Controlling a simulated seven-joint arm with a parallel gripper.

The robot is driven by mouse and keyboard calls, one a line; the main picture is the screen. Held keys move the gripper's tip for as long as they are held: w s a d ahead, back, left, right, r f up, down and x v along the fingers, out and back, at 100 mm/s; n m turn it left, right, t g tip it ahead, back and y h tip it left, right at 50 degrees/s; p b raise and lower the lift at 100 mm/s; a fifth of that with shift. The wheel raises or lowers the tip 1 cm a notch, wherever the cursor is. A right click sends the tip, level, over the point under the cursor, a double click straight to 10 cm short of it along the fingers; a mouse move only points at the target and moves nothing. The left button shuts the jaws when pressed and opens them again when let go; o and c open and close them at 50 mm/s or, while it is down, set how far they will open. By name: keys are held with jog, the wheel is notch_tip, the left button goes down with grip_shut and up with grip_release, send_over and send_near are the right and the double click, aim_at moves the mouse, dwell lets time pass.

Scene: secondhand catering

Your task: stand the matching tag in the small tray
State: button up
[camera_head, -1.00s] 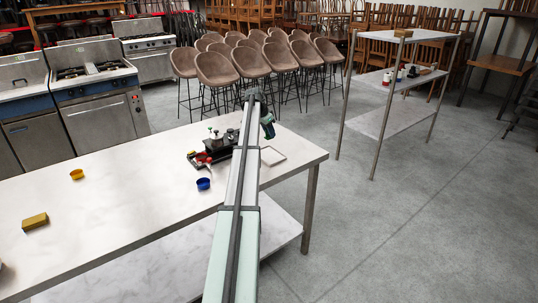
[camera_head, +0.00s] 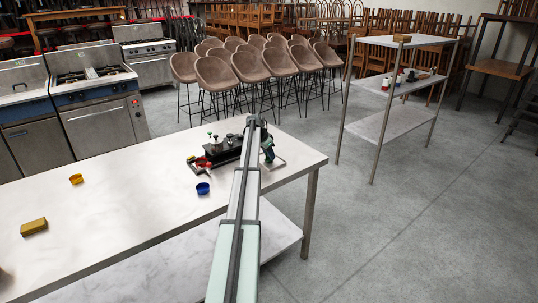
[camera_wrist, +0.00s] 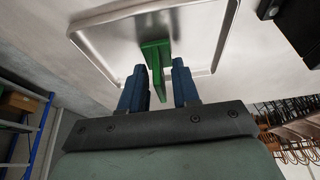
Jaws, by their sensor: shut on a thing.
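My gripper (camera_wrist: 159,88) has blue fingers shut on an upright green tag (camera_wrist: 157,58). In the wrist view the tag stands out between the fingertips, over the small tray (camera_wrist: 222,38), a shallow metal tray with a raised rim. I cannot tell whether the tag touches the tray floor. In the head view my gripper (camera_head: 267,150) is low over the tray (camera_head: 280,164) near the right end of the table; my arm hides part of the tray, and the tag is too small to make out.
The table's right edge is close to the tray. A shelf unit (camera_head: 385,125) stands beyond it.

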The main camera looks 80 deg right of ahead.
jog(key=o, duration=1)
jog(key=shift+f, duration=0.15)
jog(key=shift+o, duration=0.2)
jog(key=v, duration=1.2)
jog(key=shift+r, duration=0.2)
